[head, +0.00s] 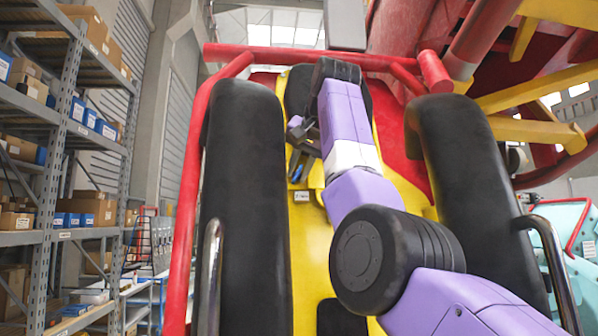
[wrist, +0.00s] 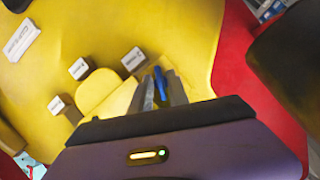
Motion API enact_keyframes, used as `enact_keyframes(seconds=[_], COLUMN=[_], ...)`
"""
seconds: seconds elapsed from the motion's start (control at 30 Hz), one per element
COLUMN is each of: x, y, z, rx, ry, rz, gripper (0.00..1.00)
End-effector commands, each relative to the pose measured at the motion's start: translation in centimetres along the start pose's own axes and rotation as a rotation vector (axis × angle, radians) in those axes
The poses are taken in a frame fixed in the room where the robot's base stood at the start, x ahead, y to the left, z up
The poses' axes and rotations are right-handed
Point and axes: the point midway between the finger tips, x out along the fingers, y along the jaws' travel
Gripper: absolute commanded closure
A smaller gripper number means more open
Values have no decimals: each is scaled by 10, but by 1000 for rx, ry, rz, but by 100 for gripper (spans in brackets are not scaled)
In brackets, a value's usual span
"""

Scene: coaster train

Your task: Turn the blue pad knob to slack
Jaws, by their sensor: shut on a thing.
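The blue pad knob (wrist: 161,84) shows in the wrist view as a narrow blue strip between my two fingers. It stands at the edge of a yellow rounded plate on the yellow seat panel (wrist: 185,30). My gripper (wrist: 162,91) is shut on the knob; the fingers hide most of it. Three small white-faced tags stand around the plate: one at the left (wrist: 56,104), one at upper left (wrist: 79,68) and one beside the knob (wrist: 134,59). Their words are too small to read. In the head view my gripper (head: 301,165) is at the panel's middle, and the knob's setting is unclear.
Black padded bolsters stand left (head: 245,200) and right (head: 470,190) of the panel, with metal handles (head: 208,270) in front. A red tube frame (head: 300,56) surrounds the seat. Shelves with boxes (head: 60,150) are farther left. A white label plate (wrist: 21,40) is on the panel.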

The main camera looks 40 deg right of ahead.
Motion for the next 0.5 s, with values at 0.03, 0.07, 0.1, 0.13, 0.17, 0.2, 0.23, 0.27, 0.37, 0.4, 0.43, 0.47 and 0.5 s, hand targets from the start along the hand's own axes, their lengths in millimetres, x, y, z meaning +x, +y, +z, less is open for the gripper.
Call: enact_keyframes(seconds=[0.03, 0.07, 0.1, 0.13, 0.17, 0.2, 0.23, 0.27, 0.37, 0.4, 0.43, 0.47, 0.5], x=[1, 1, 1, 1, 1, 1, 1, 1, 1, 1, 1, 1, 1], y=[2, 1, 1, 1, 1, 1, 1, 1, 1, 1, 1, 1, 1], z=[1, 1, 1, 1, 1, 1, 1, 1, 1, 1, 2, 2, 2], rx=[-25, -38, -56, -68, -77, -90, -98, -106, -123, -128, -131, -133, -135], ry=[-5, -5, -5, -5, -5, -5, -5, -5, -4, -5, -5, -5, -5], rz=[16, 21, 28, 33, 37, 42, 45, 48, 55, 57, 58, 59, 60], gripper=[100, 100, 100, 100, 100, 100, 100, 100, 100, 100, 100, 100, 100])
